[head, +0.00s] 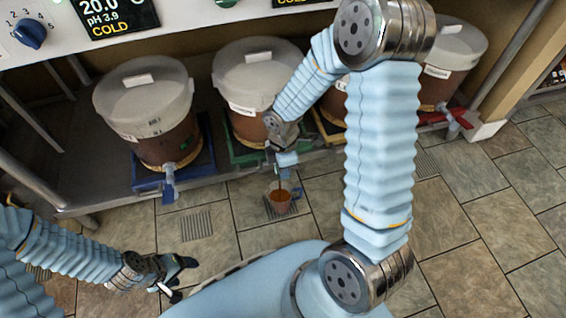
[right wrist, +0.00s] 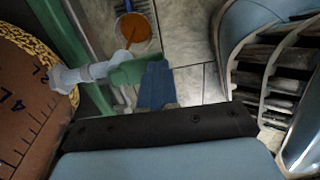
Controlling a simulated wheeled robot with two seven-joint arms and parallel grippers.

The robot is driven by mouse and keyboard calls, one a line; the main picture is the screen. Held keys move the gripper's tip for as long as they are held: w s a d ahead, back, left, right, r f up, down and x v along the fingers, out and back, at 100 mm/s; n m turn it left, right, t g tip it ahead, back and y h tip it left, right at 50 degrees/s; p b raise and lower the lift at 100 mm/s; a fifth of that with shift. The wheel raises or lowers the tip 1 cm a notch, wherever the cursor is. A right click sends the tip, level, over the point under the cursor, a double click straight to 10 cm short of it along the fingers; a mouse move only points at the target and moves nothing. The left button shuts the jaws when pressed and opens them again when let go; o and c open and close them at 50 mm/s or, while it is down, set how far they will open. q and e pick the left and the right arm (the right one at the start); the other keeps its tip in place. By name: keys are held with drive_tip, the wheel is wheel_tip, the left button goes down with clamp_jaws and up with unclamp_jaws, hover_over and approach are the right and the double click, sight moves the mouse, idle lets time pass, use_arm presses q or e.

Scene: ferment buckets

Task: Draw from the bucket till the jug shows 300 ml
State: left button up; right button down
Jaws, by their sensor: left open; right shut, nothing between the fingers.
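The jug (head: 280,202) stands on a floor drain below the middle bucket (head: 240,122) and holds amber-orange liquid. It also shows at the top of the right wrist view (right wrist: 135,30); its scale cannot be read. A thin brown stream runs from the tap (right wrist: 88,73) into the jug. The tap has a pale body and a green handle (right wrist: 128,72). My right gripper (head: 283,160) is shut and empty at the tap; its blue fingertips (right wrist: 155,82) are beside the green handle, contact uncertain. My left gripper (head: 184,278) is open and empty, low over the floor at the left.
The left bucket (head: 150,135) sits on a blue base (head: 200,160), its tap hanging over the shelf edge. More buckets, including one at the right (head: 445,85), stand along the shelf. Tiled floor (head: 460,220) is clear at the right. A display panel hangs above.

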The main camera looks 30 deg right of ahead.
drive_tip(key=shift+r, duration=0.15)
idle(0.8)
drive_tip(key=shift+r+p, duration=0.7)
drive_tip(key=shift+r+p, duration=0.35)
drive_tip(key=r+p, duration=0.1)
drive_tip(key=r, duration=0.1)
drive_tip(key=w+r+p, duration=0.1)
drive_tip(key=r+p, duration=0.1)
drive_tip(key=shift+d+r, duration=0.15)
drive_tip(key=shift+r, duration=0.15)
wheel_tip(320, 180, up, 8)
drive_tip(key=w+p, duration=0.1)
drive_tip(key=shift+w+r, duration=0.2)
drive_tip(key=shift+d, duration=0.1)
